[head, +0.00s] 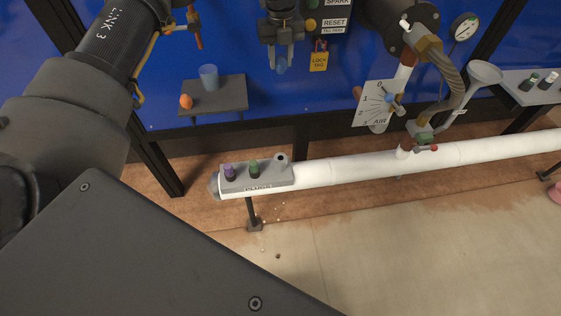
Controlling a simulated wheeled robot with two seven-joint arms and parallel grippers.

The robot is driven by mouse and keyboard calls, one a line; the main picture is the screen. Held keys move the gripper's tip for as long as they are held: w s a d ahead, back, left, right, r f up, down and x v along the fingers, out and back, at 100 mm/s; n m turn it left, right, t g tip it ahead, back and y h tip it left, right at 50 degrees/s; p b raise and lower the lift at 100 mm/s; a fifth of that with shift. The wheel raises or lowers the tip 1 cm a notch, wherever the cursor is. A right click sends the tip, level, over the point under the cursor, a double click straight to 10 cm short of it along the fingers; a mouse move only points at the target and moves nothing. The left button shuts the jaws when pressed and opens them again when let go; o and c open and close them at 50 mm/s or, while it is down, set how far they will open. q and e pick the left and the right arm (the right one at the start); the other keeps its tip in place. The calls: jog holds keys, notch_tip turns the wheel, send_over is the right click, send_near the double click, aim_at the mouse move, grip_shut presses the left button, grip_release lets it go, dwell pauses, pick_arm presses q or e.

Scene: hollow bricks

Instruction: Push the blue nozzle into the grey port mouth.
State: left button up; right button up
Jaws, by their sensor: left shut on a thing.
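My left gripper (284,62) points down at the top middle, in front of the blue wall panel. It is shut on a small blue piece, the blue nozzle (282,67), which shows at the fingertips. Most of the nozzle is hidden by the fingers. I cannot clearly make out the grey port mouth. A grey ring with a dark hole (281,158) sits on the plug rack below, apart from the gripper, but I cannot tell that it is the port. My right gripper is not in view.
The plug rack (270,181) holds a purple and a green plug on a white pipe (360,169). A small dark shelf (222,104) bears a blue cup (209,77) and an orange ball.

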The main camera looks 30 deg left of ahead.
pick_arm(q)
jog(key=s+d+f+n, duration=0.2)
jog(key=s+n, duration=0.4)
jog(key=n, duration=0.5)
jog(key=s+d+f+n, duration=0.2)
jog(key=s+d+n, duration=0.3)
jog(key=n, duration=0.6)
jog(key=s+d+f+n, duration=0.2)
jog(key=s+d+n, duration=0.1)
jog(key=s+n, duration=0.5)
jog(key=n, duration=0.3)
jog(key=shift+s+d+f, duration=0.15)
jog(key=shift+s+f, duration=0.05)
jog(key=shift+f, duration=0.15)
